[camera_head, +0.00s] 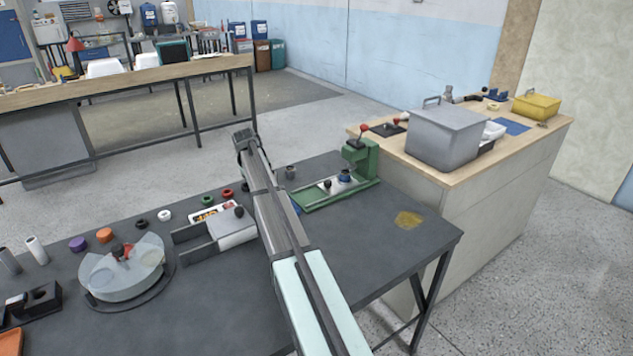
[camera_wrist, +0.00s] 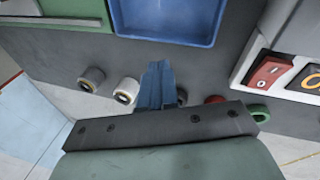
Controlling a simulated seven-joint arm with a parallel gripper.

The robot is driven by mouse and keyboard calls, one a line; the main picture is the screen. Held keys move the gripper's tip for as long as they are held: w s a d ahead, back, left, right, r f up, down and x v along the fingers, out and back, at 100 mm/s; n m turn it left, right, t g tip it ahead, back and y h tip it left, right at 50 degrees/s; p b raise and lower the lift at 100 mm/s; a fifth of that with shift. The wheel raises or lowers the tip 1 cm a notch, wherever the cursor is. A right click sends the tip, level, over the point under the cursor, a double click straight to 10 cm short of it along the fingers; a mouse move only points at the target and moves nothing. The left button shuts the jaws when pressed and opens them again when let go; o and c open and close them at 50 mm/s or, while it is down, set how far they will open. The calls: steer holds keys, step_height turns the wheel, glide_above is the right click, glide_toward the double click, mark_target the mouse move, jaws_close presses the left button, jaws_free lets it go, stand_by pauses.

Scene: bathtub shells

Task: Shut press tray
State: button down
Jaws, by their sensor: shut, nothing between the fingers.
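The green press (camera_head: 362,160) stands at the far right of the dark workbench, with a red-knobbed lever on top. Part of the green base (camera_wrist: 90,40) shows at the top left in the wrist view. My gripper (camera_wrist: 157,75) has its blue fingertips together and empty, above the dark bench beside a blue bin (camera_wrist: 165,20). In the head view my arm hides the fingers.
A grey box with a black knob (camera_head: 235,228) and a switch panel (camera_head: 213,213) sit left of my arm. Small rings and rollers (camera_wrist: 125,90) line the far bench edge. A round clear-covered fixture (camera_head: 122,270) stands further left. Bench right of my arm is mostly clear.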

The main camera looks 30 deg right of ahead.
steer(key=d+n+h, duration=0.1)
steer(key=d+n+g+h, duration=0.1)
steer(key=d, duration=0.1)
steer(key=d+n+g+h, duration=0.1)
steer(key=n, duration=0.1)
steer(key=shift+s+d+r, duration=0.25)
steer(key=shift+d+r, duration=0.05)
steer(key=shift+d, duration=0.1)
steer(key=s+d+r+n+g+h, duration=0.2)
steer(key=d+r+n+h, duration=0.1)
steer(key=n, duration=0.6)
glide_toward(324, 185)
step_height(324, 185, down, 4)
steer(key=shift+d+f, duration=0.1)
steer(key=shift+d, duration=0.05)
steer(key=shift+s+d, duration=0.25)
steer(key=shift+d, duration=0.8)
steer(key=shift+s+d, duration=0.2)
steer(key=shift+d, duration=0.65)
